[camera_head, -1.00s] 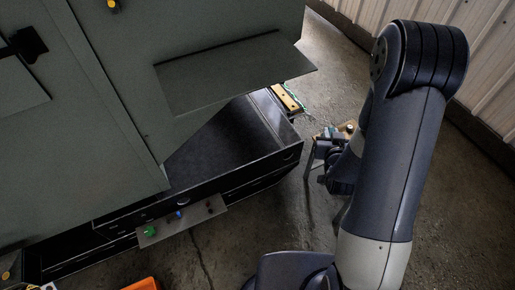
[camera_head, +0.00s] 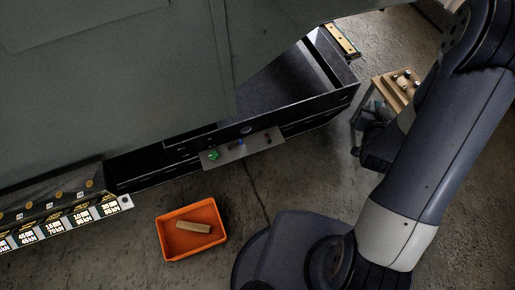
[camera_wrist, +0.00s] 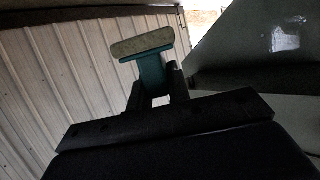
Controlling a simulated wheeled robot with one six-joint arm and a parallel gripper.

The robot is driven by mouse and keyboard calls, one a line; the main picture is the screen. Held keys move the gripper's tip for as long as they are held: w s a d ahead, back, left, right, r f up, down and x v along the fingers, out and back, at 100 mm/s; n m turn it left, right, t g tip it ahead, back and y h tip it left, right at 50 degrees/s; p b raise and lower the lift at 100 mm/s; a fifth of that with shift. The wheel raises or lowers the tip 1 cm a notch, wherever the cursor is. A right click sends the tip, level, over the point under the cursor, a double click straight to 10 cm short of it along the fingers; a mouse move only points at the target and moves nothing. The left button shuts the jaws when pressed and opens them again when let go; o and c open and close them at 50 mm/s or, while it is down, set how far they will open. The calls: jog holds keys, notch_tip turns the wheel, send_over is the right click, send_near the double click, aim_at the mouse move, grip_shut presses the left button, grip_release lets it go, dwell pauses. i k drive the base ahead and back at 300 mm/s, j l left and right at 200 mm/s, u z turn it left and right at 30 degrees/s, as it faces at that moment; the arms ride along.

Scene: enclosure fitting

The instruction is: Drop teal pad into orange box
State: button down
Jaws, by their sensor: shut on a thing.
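The orange box (camera_head: 219,249) is an open shallow tray on the floor, low and left of centre in the head view. A tan block (camera_head: 193,227) lies inside it. In the wrist view my gripper (camera_wrist: 154,80) is shut on the teal pad (camera_wrist: 152,68), which has a pale, flat bar across its far end. In the head view my gripper is on the right, largely hidden by my arm, well away from the orange box. I cannot make out the pad there.
A grey cabinet (camera_head: 110,75) fills the upper left, with an open dark drawer (camera_head: 285,88) below. A small plate with a green knob (camera_head: 213,155) fronts the drawer. A labelled strip (camera_head: 60,223) juts out at left. A wooden stand (camera_head: 390,86) is behind my arm. Floor around the box is mostly clear.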

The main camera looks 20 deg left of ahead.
aim_at(198, 244)
jog(key=k+j+z, duration=0.3)
jog(key=k+j, duration=0.25)
jog(key=k+j+z, duration=0.3)
jog(key=k+j, duration=0.3)
jog(key=k+j+z, duration=0.35)
jog(key=k+j, duration=0.55)
jog(key=j, duration=0.15)
